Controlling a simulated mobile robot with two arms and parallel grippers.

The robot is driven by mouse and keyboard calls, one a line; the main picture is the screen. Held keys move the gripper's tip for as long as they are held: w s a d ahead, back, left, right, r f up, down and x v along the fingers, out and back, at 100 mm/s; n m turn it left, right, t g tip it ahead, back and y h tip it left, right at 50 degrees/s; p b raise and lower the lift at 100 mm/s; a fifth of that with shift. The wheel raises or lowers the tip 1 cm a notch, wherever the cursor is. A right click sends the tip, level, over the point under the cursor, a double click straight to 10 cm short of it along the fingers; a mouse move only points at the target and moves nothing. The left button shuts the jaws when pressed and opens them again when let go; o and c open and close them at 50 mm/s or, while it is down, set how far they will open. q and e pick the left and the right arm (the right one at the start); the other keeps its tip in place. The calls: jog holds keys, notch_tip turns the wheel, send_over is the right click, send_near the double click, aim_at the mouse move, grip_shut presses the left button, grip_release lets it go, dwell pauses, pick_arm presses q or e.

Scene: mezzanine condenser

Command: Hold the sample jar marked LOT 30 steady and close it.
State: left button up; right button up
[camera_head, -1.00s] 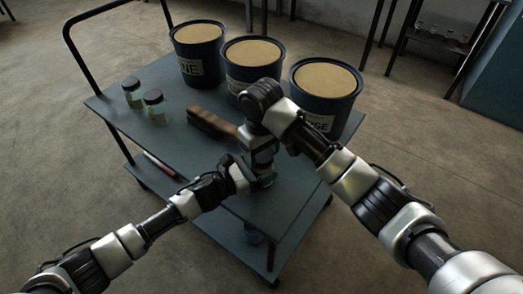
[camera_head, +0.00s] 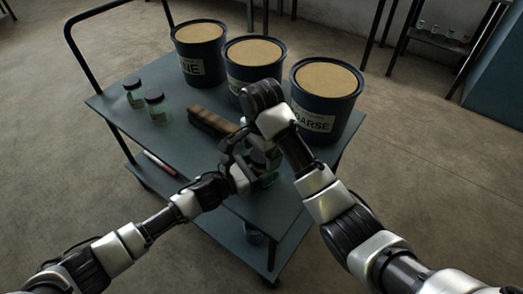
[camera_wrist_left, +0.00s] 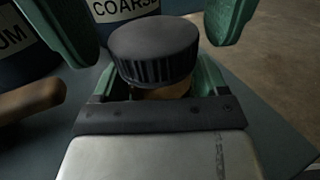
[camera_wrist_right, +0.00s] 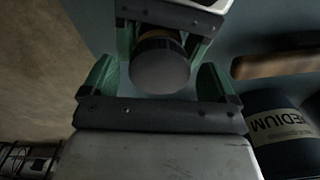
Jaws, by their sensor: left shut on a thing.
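The sample jar (camera_wrist_left: 165,92) stands upright with a wide black ribbed lid (camera_wrist_left: 153,50) on its top; how tight the lid sits cannot be told, and no label is readable. My left gripper (camera_head: 255,173) is shut on the jar's body below the lid, near the cart's front. My right gripper (camera_wrist_right: 158,85) points down from above, its green fingers apart on either side of the lid, with gaps showing. The lid also shows from above in the right wrist view (camera_wrist_right: 160,65). In the head view the grippers mostly hide the jar.
Two other lidded jars (camera_head: 133,92) (camera_head: 156,106) stand on the cart top (camera_head: 180,150) at left. A wooden-handled brush (camera_head: 212,121) lies behind my left gripper. Tubs (camera_head: 199,68) (camera_head: 254,84) (camera_head: 318,122) line the back. A red-and-white stick (camera_head: 160,163) lies on the lower shelf.

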dwell(0.3)
jog(key=shift+w+r, duration=0.15)
jog(key=shift+r, duration=0.6)
jog(key=shift+d+r, duration=0.1)
jog(key=shift+r, duration=0.4)
notch_tip(320, 180, up, 10)
jog(key=shift+f, duration=0.25)
pick_arm(q)
jog(key=o, duration=1.7)
jog(key=shift+o, duration=0.2)
jog(key=v, duration=1)
jog(key=shift+s+a, duration=0.3)
